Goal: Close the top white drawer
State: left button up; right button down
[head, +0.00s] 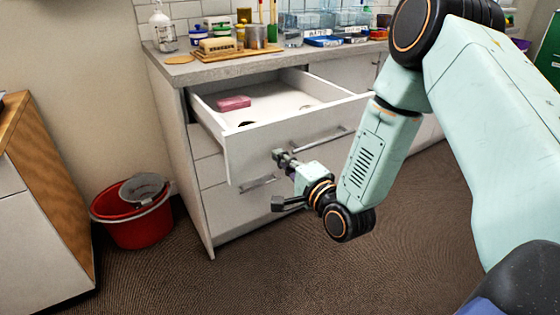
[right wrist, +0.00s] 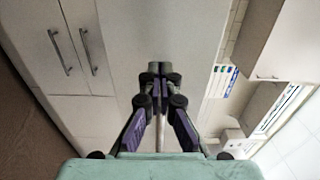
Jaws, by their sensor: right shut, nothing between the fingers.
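The top white drawer (head: 290,133) is pulled well out of the cabinet under the grey counter. The drawer's handle (head: 330,139) is to the right of the gripper. My left gripper is out of view.
Lower drawers (head: 232,207) sit beneath and look shut. A red bucket (head: 135,222) stands on the floor left of the cabinet. The counter (head: 190,73) holds jars, a soap bottle (head: 162,28) and trays. A wood-sided cabinet (head: 45,180) is at far left. The carpet in front is clear.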

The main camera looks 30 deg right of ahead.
jog(key=shift+w+a+r, duration=0.1)
jog(key=shift+w+a, duration=0.05)
jog(key=shift+w, duration=0.55)
jog(key=shift+w+d, duration=0.1)
jog(key=shift+d, duration=0.15)
jog(key=shift+a, duration=0.1)
jog(key=shift+w, duration=0.1)
